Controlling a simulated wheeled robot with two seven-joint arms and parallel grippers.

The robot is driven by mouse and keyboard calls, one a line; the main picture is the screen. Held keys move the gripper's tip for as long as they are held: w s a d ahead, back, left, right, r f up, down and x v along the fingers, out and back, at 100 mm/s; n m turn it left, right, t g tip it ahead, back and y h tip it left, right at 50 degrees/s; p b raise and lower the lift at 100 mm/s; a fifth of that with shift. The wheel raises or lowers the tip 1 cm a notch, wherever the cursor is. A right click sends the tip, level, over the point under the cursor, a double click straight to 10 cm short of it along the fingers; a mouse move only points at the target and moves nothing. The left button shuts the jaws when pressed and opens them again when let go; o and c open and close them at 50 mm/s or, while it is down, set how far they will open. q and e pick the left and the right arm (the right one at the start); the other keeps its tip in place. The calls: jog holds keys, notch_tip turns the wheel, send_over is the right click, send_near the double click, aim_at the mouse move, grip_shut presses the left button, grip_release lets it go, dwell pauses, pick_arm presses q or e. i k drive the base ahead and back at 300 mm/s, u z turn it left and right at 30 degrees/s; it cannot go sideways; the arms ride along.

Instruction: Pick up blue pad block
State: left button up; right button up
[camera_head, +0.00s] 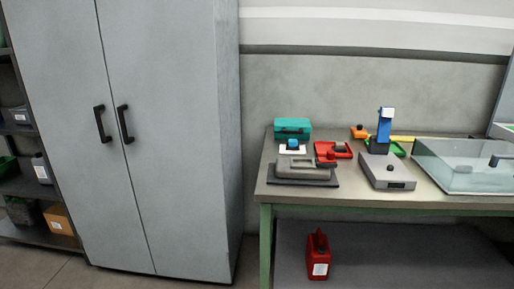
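Two blue things show on the workbench (445,203), and I cannot tell for certain which is the blue pad block. A small blue block (293,143) sits on or just behind a white piece (285,149), at the left of the bench. A taller blue upright piece (384,128) with a white top stands by a flat grey device (388,173), at the middle of the visible bench. Neither of my grippers is in view.
A teal box (292,126), a grey device on a dark base (304,171) and a red tray (342,150) crowd the bench's left end. A clear-walled bin (463,168) stands at right. A grey cabinet (170,130) stands left; a red canister (318,257) sits below.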

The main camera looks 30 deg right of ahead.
aim_at(292, 145)
jog(key=u, duration=0.2)
jog(key=i, duration=1.05)
jog(key=z, duration=0.25)
